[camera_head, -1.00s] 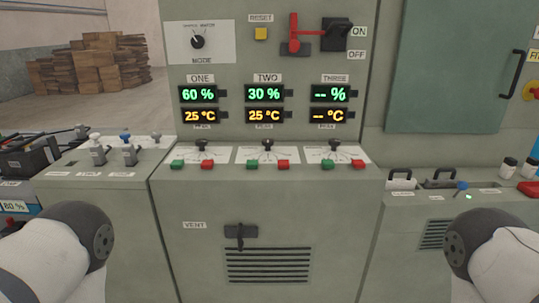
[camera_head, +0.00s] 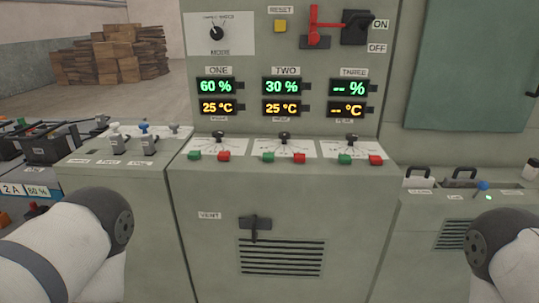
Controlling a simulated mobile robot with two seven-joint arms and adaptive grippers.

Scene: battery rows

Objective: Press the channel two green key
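Above, under the label TWO, the displays (camera_head: 282,88) read 30 % and 25 °C. My two white arms show at the lower left and lower right corners, well apart from the key. Neither gripper is in view.
Channel one has a green key (camera_head: 194,155) and a red key (camera_head: 223,156). Channel three has a green key (camera_head: 345,159) and a red key (camera_head: 376,160). A black vent handle (camera_head: 255,224) juts from the front. Several switches (camera_head: 148,143) stand on the left cabinet.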

